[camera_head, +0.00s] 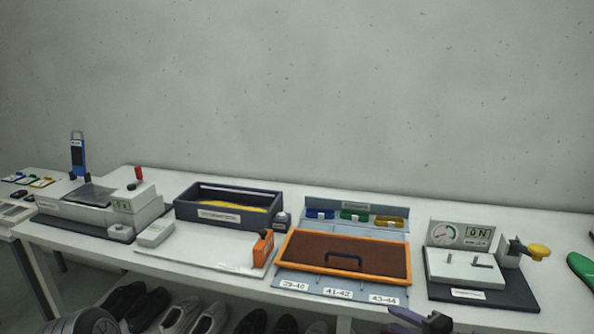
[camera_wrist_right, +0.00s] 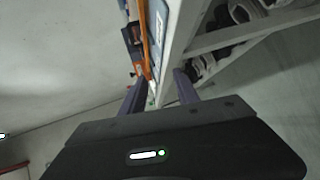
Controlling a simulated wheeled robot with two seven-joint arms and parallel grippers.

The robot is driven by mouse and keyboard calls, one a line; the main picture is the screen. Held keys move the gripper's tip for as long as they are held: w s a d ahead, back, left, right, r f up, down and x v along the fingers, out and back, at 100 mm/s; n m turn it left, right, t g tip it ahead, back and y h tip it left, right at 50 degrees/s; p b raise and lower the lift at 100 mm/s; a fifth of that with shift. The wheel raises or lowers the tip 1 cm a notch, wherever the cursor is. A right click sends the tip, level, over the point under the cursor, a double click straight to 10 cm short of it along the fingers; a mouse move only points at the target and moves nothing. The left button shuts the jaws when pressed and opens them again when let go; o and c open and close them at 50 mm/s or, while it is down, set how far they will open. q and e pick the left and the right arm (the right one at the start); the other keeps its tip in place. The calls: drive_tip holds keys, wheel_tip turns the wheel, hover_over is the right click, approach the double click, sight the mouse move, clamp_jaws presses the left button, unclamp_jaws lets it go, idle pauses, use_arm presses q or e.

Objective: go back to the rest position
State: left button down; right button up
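My right gripper (camera_head: 422,319) shows at the bottom edge of the head view, in front of the table's front edge and below the right-hand stations. In the right wrist view its two dark fingers (camera_wrist_right: 160,80) stand apart with nothing between them. The gripper is open and empty, clear of the table. My left gripper does not show in the head view.
The long white table (camera_head: 190,264) carries an orange-framed brown panel (camera_head: 310,252) with a handle, a dark bin (camera_head: 180,209), a gauge station (camera_head: 460,265) and a grey machine (camera_head: 60,208). Several shoes (camera_head: 180,314) stand below. Room in front looks free.

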drive_tip(key=s+a+f+m+g+h, duration=0.2)
drive_tip(key=s+a+f+m, duration=0.15)
drive_tip(key=f+m, duration=0.55)
drive_tip(key=s+a+f+m+g+h, duration=0.15)
drive_tip(key=s+f+m, duration=0.25)
drive_tip(key=f+m, duration=0.5)
drive_tip(key=s+a+f+m+g, duration=0.2)
drive_tip(key=s+a+f+m, duration=0.1)
drive_tip(key=s, duration=0.5)
drive_tip(key=s+a+f+m+g, duration=0.3)
drive_tip(key=s+a+f, duration=0.1)
drive_tip(key=s, duration=0.4)
drive_tip(key=s+a+f+m+g+h, duration=0.1)
drive_tip(key=s+a+f+m+g, duration=0.1)
drive_tip(key=s, duration=0.6)
drive_tip(key=a+f+g, duration=0.1)
drive_tip(key=a, duration=0.1)
drive_tip(key=shift+s+a+f+m, duration=0.25)
drive_tip(key=shift+s+a+m, duration=0.05)
drive_tip(key=shift+a+m, duration=0.1)
